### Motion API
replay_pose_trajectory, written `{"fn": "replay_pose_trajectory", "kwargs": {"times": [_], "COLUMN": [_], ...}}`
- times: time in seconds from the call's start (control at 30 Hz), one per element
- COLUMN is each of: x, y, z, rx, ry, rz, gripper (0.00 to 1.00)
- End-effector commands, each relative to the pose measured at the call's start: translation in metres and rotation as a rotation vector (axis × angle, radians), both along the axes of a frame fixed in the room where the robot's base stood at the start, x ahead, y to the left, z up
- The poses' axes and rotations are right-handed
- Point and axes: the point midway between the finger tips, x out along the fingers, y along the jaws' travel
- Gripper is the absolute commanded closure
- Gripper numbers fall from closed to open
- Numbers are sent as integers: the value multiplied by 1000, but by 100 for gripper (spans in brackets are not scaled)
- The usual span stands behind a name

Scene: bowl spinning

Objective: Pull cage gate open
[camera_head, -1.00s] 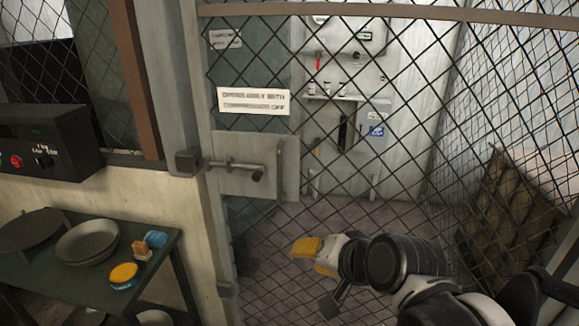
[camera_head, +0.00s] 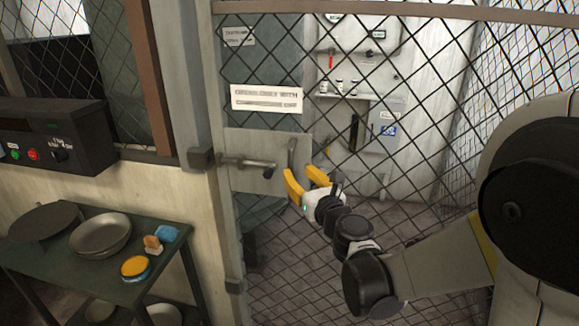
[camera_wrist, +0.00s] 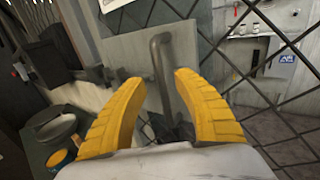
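The cage gate is dark wire mesh (camera_head: 400,185) with a grey metal plate (camera_head: 240,140) at its left side. A sliding bolt (camera_head: 247,163) crosses that plate toward the post. A vertical grey bar handle (camera_head: 292,152) stands at the plate's right edge. My gripper (camera_head: 300,172) is open, its yellow fingers pointing at the handle. In the wrist view, the curved handle (camera_wrist: 163,62) shows between and beyond the open fingertips (camera_wrist: 159,80); I see no finger closed on it. The gate looks shut; whether the bolt is engaged is unclear.
A dark green table (camera_head: 60,262) at the lower left holds pans (camera_head: 100,235), a yellow-topped round item (camera_head: 135,267) and a blue sponge-like item (camera_head: 168,233). A black control box (camera_head: 60,135) sits above. Shelves and a wall box (camera_head: 385,125) are behind the mesh.

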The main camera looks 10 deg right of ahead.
Motion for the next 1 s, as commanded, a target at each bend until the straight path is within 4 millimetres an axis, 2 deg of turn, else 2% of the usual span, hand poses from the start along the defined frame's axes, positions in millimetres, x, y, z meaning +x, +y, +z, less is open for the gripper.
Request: {"fn": "replay_pose_trajectory", "kwargs": {"times": [0.1, 0.3, 0.67, 0.7, 0.77, 0.8, 1.0], "x": [23, 49, 56, 55, 55, 55, 56], "y": [7, 13, 14, 14, 14, 14, 14], "z": [-2, -1, 0, 0, 0, 0, 0], "rx": [-1, -2, -3, -3, -3, -3, -3], "ry": [0, 0, -1, -1, -1, -1, -1], "rz": [3, 2, 1, 1, 2, 2, 1], "gripper": [64, 64, 64, 68, 87, 99, 100]}}
